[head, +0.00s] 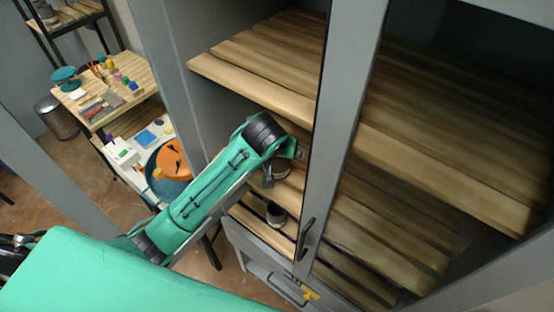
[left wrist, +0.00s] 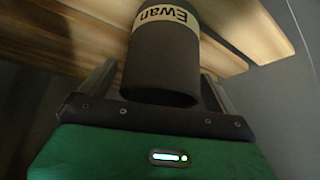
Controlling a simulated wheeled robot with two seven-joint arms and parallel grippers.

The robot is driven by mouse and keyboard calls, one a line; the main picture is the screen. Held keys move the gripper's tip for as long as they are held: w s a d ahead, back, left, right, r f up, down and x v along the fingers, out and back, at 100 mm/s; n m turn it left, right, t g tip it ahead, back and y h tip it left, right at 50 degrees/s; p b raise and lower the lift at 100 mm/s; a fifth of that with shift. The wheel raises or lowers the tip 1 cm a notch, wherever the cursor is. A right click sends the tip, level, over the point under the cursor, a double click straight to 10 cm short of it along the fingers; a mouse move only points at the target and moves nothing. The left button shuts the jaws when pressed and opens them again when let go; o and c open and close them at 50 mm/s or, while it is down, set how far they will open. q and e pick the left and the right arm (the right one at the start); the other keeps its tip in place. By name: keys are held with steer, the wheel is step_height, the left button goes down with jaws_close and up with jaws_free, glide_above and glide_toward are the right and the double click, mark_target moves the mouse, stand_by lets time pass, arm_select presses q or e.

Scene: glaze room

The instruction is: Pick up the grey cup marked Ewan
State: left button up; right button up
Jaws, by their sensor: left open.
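The grey cup marked Ewan (left wrist: 162,70) fills the middle of the left wrist view, with a pale label band bearing the dark name. My left gripper (left wrist: 160,88) is open, with one finger on each side of the cup; I cannot tell whether either touches it. In the head view my left gripper (head: 270,181) is inside the cabinet, small and partly hidden by its own wrist. A dark cup (head: 276,214) stands on the lower slatted shelf just below it; its label cannot be read there. My right gripper is not in view.
The grey cabinet has an upper slatted shelf (head: 250,80) above my left arm and a door frame with a handle (head: 305,238) just right of the gripper. A drawer (head: 275,285) is below. A wooden worktable (head: 140,78) with small coloured items stands at left.

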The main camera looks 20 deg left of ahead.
arm_select(q)
steer(key=c, duration=1)
steer(key=shift+c, duration=1)
steer(key=shift+r, duration=0.1)
